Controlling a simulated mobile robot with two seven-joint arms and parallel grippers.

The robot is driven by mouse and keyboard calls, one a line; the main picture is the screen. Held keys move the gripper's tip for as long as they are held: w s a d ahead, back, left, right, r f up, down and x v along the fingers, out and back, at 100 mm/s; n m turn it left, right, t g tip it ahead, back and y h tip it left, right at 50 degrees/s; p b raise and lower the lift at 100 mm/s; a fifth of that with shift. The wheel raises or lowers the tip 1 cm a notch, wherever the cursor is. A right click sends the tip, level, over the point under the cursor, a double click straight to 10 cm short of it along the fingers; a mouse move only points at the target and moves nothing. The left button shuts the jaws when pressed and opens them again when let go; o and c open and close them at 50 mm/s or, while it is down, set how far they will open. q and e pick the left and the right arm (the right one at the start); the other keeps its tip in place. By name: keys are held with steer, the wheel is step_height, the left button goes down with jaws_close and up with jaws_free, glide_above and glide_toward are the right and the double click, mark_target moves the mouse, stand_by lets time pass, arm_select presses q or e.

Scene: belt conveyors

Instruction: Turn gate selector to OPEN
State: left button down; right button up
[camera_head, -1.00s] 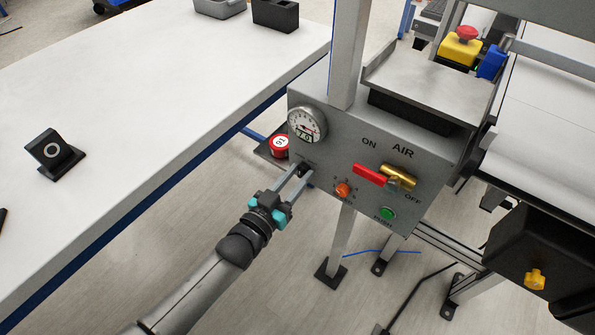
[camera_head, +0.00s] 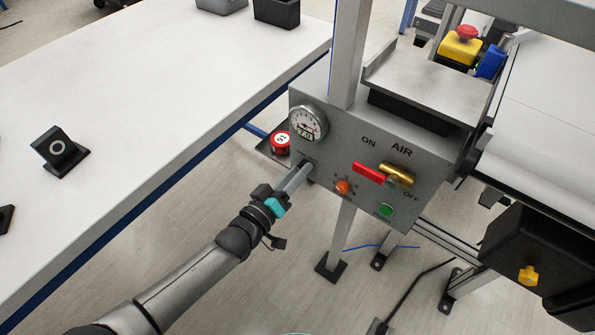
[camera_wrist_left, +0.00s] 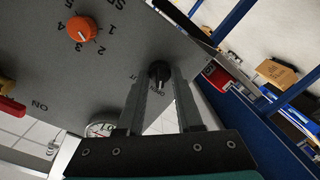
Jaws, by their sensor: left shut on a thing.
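The gate selector is a small black knob (camera_wrist_left: 159,72) on the grey control panel (camera_head: 330,160), below the pressure gauge. My left gripper (camera_head: 303,170) reaches it from the lower left and is shut on it. In the left wrist view, the gripper (camera_wrist_left: 163,78) has one finger on each side of the knob. The knob's ridge seems to point down the picture, towards small lettering that looks like OPEN and lies between the fingers. Another small label sits to its left, too small to read surely. In the head view the fingers hide the knob. My right gripper is not in view.
The panel also carries a gauge (camera_head: 308,123), an orange dial (camera_head: 343,187), a green button (camera_head: 386,210) and a red-handled brass air valve (camera_head: 369,173). A red round object (camera_head: 281,143) sits left of the panel. A white table (camera_head: 180,90) stands at the left.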

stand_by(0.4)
arm_select(q)
steer(key=c, duration=0.6)
jaws_free()
steer(key=shift+o, duration=0.2)
